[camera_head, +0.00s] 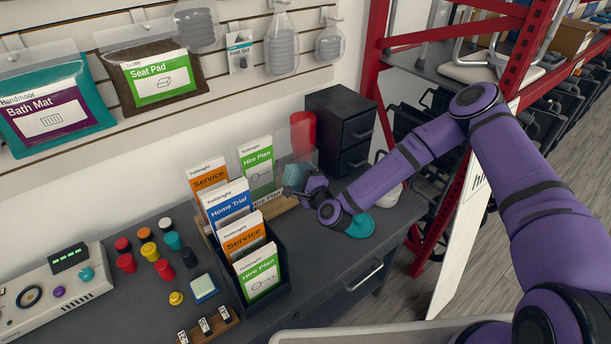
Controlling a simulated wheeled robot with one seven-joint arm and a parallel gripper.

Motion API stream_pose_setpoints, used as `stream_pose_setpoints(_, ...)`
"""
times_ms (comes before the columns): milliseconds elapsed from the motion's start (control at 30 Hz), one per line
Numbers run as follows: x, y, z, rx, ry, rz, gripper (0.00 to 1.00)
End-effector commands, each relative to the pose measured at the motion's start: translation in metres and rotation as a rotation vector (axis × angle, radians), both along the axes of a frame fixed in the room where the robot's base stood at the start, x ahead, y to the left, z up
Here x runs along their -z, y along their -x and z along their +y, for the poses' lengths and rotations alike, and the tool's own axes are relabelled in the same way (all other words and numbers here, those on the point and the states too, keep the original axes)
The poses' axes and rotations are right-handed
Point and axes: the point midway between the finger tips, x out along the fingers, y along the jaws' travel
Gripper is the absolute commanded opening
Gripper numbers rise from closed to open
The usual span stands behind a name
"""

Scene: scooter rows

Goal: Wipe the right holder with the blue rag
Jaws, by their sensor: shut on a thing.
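The right holder (284,205) has a low wooden base and stands behind the dark stepped holder. A green Hire Plan leaflet (257,167) stands at its left, and a clear panel shows at its right. My gripper (291,191) is at this holder's right part, pointing left, with its fingers small and dark in view. A small blue-teal patch, apparently the blue rag (297,173), shows right at the gripper, which is shut on it. Whether the rag touches the holder I cannot tell. The left holder (280,283) is dark and holds several leaflets.
A teal round thing (360,226) lies on the counter under my wrist. A red cylinder (303,132) and a dark drawer unit (340,128) stand behind. Several coloured knobs, a blue-topped sponge (204,288) and a control box (55,290) occupy the left. A red rack (455,165) borders the right.

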Motion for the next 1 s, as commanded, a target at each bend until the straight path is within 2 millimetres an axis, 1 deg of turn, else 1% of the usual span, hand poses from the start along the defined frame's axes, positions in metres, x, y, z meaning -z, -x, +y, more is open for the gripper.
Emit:
stream_pose_setpoints(100,0.0,0.005,0.009,-0.002,-0.001,0.001,0.5)
stream_pose_setpoints(233,0.0,0.009,0.016,-0.002,-0.001,0.001,0.5)
stream_pose_setpoints(533,0.0,0.01,0.018,-0.001,0.0,0.0,0.5)
stream_pose_setpoints(667,0.0,0.014,0.015,-0.001,0.0,0.0,0.5)
stream_pose_setpoints(1000,0.0,0.038,-0.002,-0.001,-0.001,0.003,0.5)
